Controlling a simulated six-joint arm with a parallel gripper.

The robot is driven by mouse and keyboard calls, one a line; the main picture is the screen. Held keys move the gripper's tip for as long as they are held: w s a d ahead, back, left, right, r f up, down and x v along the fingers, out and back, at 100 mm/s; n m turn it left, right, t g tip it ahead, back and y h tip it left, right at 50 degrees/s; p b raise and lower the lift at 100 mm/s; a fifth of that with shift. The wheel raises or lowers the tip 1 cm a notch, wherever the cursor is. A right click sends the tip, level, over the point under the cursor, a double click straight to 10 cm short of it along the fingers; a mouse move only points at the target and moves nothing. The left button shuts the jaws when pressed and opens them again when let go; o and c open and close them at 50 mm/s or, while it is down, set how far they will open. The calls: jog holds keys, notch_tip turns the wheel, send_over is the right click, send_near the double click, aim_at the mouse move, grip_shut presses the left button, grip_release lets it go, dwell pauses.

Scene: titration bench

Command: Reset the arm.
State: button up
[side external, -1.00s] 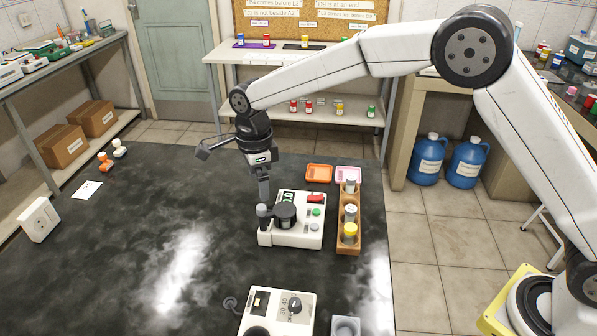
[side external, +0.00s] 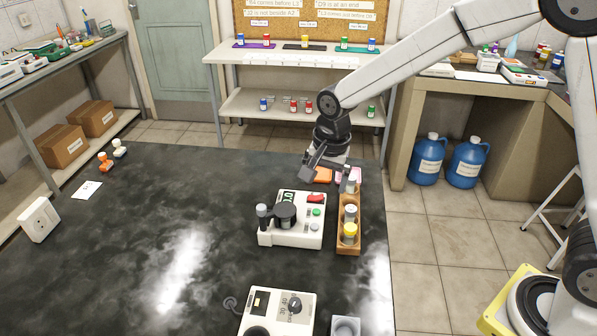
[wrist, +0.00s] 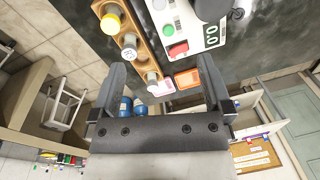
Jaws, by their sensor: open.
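My gripper (side external: 347,180) is above the far end of the wooden rack (side external: 347,242) in the side external view, and partly overlaps the rack and the trays behind it. In the wrist view my gripper (wrist: 163,68) has its two dark fingers spread wide apart. Nothing is held between them. The rack (wrist: 141,44) carries capped vials, including a yellow-capped vial (wrist: 111,22) and a white-capped one (wrist: 129,53).
A white instrument (side external: 292,236) with a display stands left of the rack. A second white device (side external: 278,312) is at the near edge. Orange (wrist: 188,78) and pink (wrist: 161,87) trays lie beyond the rack. The dark table's left side is mostly clear.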

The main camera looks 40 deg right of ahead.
jog(key=s+d+f+n, duration=0.1)
jog(key=s+d+n, duration=0.3)
jog(key=s, duration=0.3)
jog(key=s+d+f+n+t, duration=0.1)
jog(key=s+d+n, duration=0.3)
jog(key=s+n, duration=0.3)
jog(key=shift+s+d+f, duration=0.25)
jog(key=shift+s+d, duration=0.05)
jog(key=shift+s, duration=0.45)
